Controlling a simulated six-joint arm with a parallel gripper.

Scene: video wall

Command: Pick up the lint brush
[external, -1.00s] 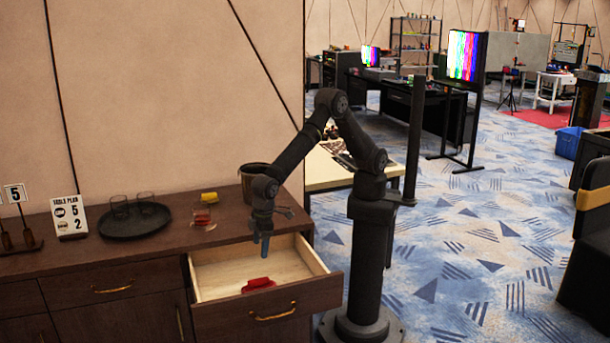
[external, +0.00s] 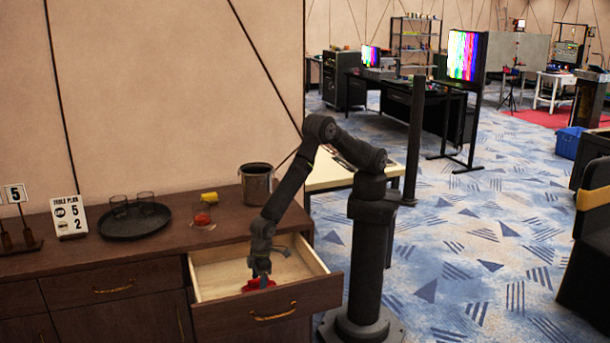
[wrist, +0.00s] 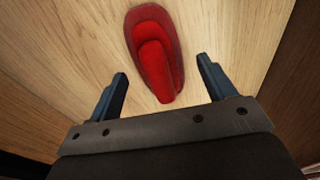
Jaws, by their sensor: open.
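The red lint brush (wrist: 154,50) lies on the light wooden floor of the open drawer (external: 222,276). In the wrist view its narrow end points toward my gripper (wrist: 161,82), and its wide end lies farther off. My gripper is open, with one blue finger on each side of the narrow end and a gap to both. In the external view my gripper (external: 262,277) is down inside the drawer, over the brush (external: 250,285), and hides part of it. I cannot tell how far the fingertips are above the drawer floor.
The drawer's front panel (external: 300,306) and side walls surround the gripper. On the cabinet top stand a dark bucket (external: 257,184), a yellow block (external: 209,197), a glass with something red (external: 202,215), and a black tray (external: 135,226) with glasses.

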